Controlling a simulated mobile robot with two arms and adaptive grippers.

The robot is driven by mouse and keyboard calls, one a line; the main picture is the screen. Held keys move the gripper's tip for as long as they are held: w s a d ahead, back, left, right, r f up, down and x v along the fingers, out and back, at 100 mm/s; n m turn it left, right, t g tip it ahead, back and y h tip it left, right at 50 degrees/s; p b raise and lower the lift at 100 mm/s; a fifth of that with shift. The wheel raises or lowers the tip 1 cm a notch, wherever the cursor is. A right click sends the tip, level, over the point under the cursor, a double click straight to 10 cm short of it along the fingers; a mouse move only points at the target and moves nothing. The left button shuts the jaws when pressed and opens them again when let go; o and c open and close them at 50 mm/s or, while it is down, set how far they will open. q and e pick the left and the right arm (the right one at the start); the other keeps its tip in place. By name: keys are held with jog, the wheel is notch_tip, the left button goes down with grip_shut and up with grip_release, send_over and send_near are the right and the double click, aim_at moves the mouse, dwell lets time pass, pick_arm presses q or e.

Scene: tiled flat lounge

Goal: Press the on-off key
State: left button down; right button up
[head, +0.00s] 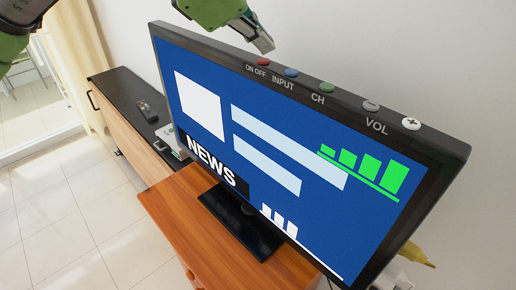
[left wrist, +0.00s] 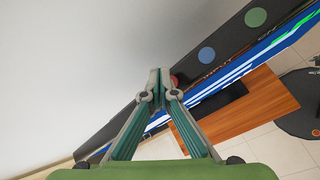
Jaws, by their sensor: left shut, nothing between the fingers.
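The red on-off key (head: 264,62) sits on the top edge of a black television (head: 450,150), above the label ON OFF. My left gripper (head: 264,46) is shut and empty. Its fingertips point down just above the red key in the head view; I cannot tell if they touch it. In the left wrist view the shut fingertips (left wrist: 156,80) partly cover the red key (left wrist: 174,81). The screen is lit blue with the word NEWS. My right gripper is not in view.
Blue INPUT (head: 291,72), green CH (head: 327,87) and grey VOL (head: 370,105) keys line the same edge. The television stands on a wooden cabinet (head: 165,212). A low dark-topped sideboard (head: 122,92) stands left with a remote (head: 148,112). A white wall is behind.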

aim_at(261, 61)
pick_arm(q)
jog(key=shift+r, duration=0.2)
notch_tip(261, 61, up, 6)
jog(key=p, duration=0.3)
jog(key=shift+p, duration=0.35)
jog(key=shift+f, duration=0.1)
dwell(0.6)
